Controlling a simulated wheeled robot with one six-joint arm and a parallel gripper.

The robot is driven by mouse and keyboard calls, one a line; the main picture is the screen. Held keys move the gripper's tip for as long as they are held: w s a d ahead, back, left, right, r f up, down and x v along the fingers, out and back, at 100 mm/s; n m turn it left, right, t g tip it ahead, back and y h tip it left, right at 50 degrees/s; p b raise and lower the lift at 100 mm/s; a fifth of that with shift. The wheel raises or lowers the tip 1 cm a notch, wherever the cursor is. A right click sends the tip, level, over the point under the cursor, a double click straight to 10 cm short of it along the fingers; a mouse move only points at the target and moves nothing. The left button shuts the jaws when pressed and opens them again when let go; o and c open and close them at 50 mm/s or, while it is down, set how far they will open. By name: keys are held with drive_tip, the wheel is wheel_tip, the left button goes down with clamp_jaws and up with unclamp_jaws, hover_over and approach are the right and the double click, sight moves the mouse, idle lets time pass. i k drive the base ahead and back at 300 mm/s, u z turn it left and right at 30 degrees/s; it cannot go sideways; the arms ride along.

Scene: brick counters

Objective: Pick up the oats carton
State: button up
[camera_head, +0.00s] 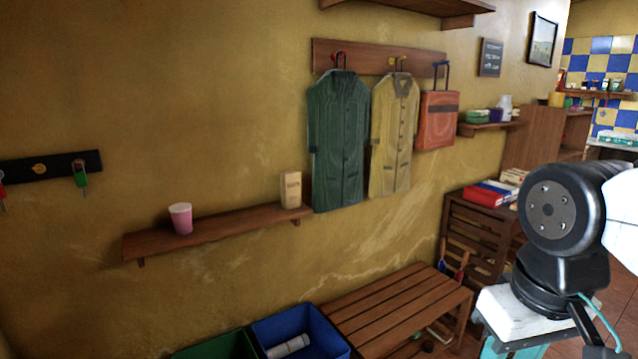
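A tan carton (291,190) stands upright near the right end of the narrow wooden wall shelf (225,229). Its label is too small to read, so I cannot tell for sure that it is the oats carton. A pink cup (181,218) stands on the same shelf, to the left of the carton and apart from it. My gripper is not in view. Only part of my own arm, black and white, shows at the right edge, well away from the shelf.
A green coat (339,140) and a tan coat (393,130) hang just right of the carton, beside a red bag (437,120). Below are a slatted bench (395,305), a blue bin (300,330) and a green bin (215,346). A crate-like cabinet (475,235) stands right.

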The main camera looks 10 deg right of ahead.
sight(290, 181)
drive_tip(key=i, duration=1.15)
drive_tip(key=u, duration=0.4)
